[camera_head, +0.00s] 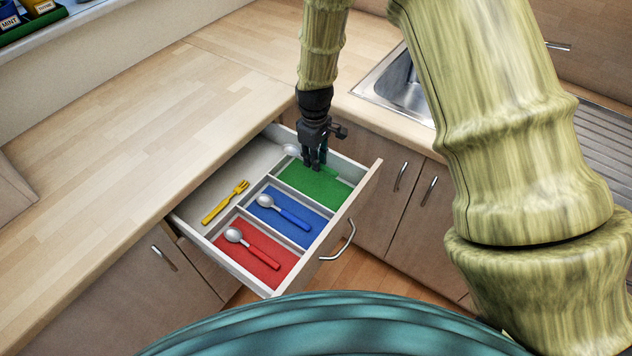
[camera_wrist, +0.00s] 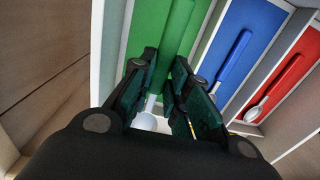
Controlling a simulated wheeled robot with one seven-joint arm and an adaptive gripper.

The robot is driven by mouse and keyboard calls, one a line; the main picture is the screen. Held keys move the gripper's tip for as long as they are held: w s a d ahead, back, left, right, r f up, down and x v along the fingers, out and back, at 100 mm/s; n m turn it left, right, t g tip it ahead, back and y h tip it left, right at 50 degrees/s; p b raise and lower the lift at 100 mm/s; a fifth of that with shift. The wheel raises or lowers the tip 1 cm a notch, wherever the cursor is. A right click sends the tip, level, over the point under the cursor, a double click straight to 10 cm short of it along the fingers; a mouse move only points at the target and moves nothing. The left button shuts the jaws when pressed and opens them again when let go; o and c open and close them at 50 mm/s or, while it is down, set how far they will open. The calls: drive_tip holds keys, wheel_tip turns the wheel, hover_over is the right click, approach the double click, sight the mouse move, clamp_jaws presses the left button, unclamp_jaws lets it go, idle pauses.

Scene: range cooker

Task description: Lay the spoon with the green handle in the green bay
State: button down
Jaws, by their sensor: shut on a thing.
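The spoon with the green handle shows in the wrist view, its green handle (camera_wrist: 176,40) running up from between my fingers and its pale bowl (camera_wrist: 150,122) below. In the head view its bowl (camera_head: 291,150) shows just left of my gripper (camera_head: 314,166). My gripper is shut on this spoon, over the green bay (camera_head: 318,188) at the drawer's far end; the green bay also shows in the wrist view (camera_wrist: 148,30). The spoon's handle lies over the green floor. I cannot tell whether the spoon touches the floor. My fingers hide part of the spoon.
The open drawer (camera_head: 361,186) also holds a blue spoon (camera_head: 284,211) in the blue bay, a red spoon (camera_head: 252,248) in the red bay and a yellow fork (camera_head: 226,201) in the plain side compartment. A sink (camera_head: 400,88) lies behind.

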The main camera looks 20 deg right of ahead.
sight(315, 185)
drive_tip(key=shift+f+p, duration=1.2)
drive_tip(key=shift+f, duration=3.4)
drive_tip(key=shift+f, duration=0.1)
drive_tip(key=c, duration=1.4)
unclamp_jaws()
drive_tip(key=shift+o, duration=0.2)
drive_tip(key=shift+r, duration=0.2)
drive_tip(key=shift+w+r+b, duration=0.1)
drive_tip(key=shift+r+b, duration=1.65)
drive_tip(key=shift+r, duration=4.2)
